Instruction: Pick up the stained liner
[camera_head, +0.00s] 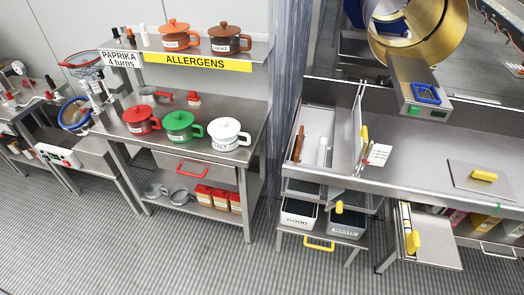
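I cannot make out a stained liner for certain in the head view. An open compartment (316,133) on the right-hand bench holds a brown stick-like item (299,143) and a white upright item (322,151); I cannot tell whether either is a liner. Two bins marked GOOD (298,213) and WASTE (346,228) sit below it on a low stand, and their insides are mostly dark. A large brass-coloured drum (431,30) hangs at the top right. My gripper is not in view.
A steel table (165,147) on the left carries red, green and white lidded pots, with orange and brown pots on the ALLERGENS shelf (198,61). A flat panel with a yellow handle (431,247) juts out at the lower right. The grey floor (200,255) in front is clear.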

